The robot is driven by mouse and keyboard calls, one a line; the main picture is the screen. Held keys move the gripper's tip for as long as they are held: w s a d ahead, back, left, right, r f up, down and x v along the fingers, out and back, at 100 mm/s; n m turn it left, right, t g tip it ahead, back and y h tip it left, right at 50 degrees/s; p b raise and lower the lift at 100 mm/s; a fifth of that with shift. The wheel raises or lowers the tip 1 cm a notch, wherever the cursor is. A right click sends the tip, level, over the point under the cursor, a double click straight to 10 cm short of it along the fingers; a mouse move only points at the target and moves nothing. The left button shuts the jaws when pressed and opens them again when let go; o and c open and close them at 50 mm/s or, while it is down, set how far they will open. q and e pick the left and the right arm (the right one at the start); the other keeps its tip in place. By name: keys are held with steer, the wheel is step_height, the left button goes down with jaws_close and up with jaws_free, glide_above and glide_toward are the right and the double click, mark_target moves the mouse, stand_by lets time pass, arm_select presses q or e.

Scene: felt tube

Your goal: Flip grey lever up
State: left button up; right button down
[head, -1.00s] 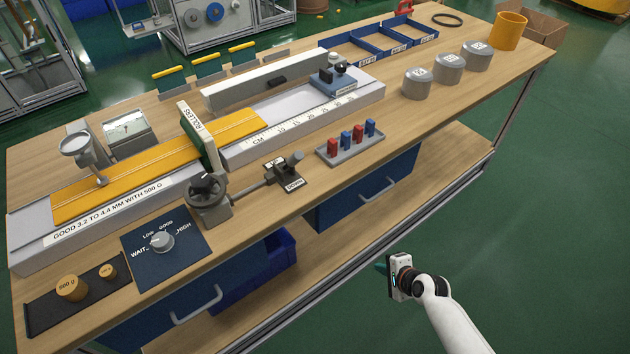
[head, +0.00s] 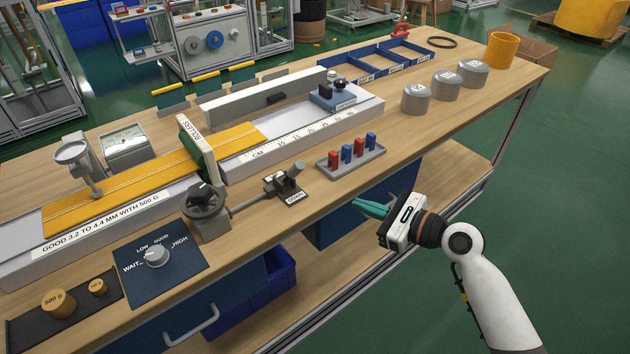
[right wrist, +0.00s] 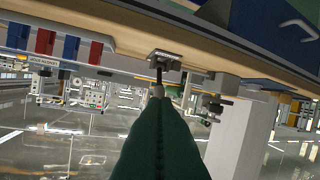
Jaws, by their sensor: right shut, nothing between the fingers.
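The grey lever (head: 297,169) sits on a small block with a "DOWN" label (head: 294,197), at the end of a rod from the handwheel (head: 205,204) at the rollers. It leans up and to the right in the head view. My right gripper (head: 358,204) is shut and empty, off the table's front edge, to the right of and nearer than the lever. In the right wrist view its green fingers (right wrist: 160,135) fill the lower middle, and the lever's block (right wrist: 164,59) shows just beyond the tips, apart from them as far as I can tell. My left gripper is not in view.
A grey tray (head: 350,163) with red and blue pegs stands right of the lever. A dial panel (head: 155,262) lies to its left. Blue drawers (head: 345,212) hang under the tabletop near my right gripper. Grey weights (head: 416,99) stand farther right.

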glide_toward(292, 173)
step_height(292, 173, down, 4)
steer(key=w, duration=0.2)
steer(key=shift+w+a+r+p, duration=0.4)
steer(key=shift+w+a, duration=0.2)
steer(key=shift+a, duration=0.2)
steer(key=shift+w+a+r+p, duration=0.3)
steer(key=shift+w+a+r, duration=0.15)
steer(key=shift+w+a, duration=0.25)
steer(key=shift+s, duration=0.15)
